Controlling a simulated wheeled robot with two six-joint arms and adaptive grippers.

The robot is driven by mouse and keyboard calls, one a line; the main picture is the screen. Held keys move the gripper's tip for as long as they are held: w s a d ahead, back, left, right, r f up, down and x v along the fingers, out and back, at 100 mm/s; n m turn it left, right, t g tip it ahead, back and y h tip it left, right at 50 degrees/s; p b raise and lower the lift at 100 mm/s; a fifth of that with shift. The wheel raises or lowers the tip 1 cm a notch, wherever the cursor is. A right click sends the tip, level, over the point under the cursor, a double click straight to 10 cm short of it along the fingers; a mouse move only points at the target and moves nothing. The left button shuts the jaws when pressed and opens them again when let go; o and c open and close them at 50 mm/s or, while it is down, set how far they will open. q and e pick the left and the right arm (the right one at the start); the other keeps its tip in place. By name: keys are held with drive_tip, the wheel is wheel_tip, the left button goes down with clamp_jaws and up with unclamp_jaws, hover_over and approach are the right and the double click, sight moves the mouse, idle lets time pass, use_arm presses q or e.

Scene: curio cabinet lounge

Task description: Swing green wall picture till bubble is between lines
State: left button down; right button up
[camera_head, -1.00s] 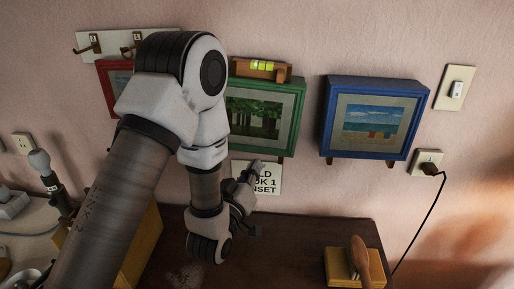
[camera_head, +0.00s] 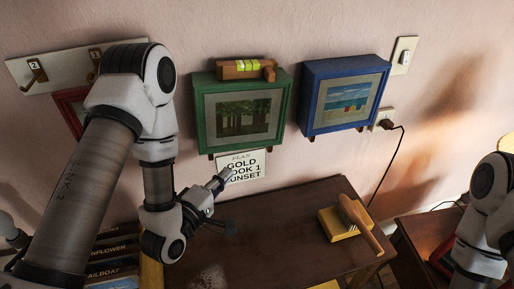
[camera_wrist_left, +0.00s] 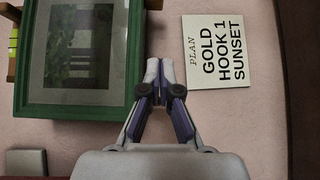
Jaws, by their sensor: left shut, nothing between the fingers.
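The green wall picture (camera_head: 204,112) hangs on the pink wall and shows dark trees. It also fills the upper left of the left wrist view (camera_wrist_left: 118,80). A wooden spirit level (camera_head: 229,70) with a yellow-green vial (camera_head: 249,65) rests on its top edge. The bubble's place between the lines is too small to tell. My left gripper (camera_head: 225,174) is shut and empty, below the picture's lower edge and in front of the plan card. In the left wrist view its fingertips (camera_wrist_left: 159,68) are together, beside the green frame. My right gripper is out of view.
A plan card (camera_head: 243,174) reads "GOLD HOOK 1 SUNSET". A blue picture (camera_head: 310,98) hangs to the right, a red one (camera_head: 70,104) is partly behind my left arm. A brush (camera_head: 360,222) lies on a yellow block on the brown cabinet (camera_head: 290,235). A hook rail (camera_head: 70,66) is upper left.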

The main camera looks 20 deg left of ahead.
use_arm(q)
drive_tip(key=d+b+x, duration=0.2)
drive_tip(key=x, duration=1)
drive_tip(key=shift+d, duration=0.3)
drive_tip(key=shift+a+f, duration=0.1)
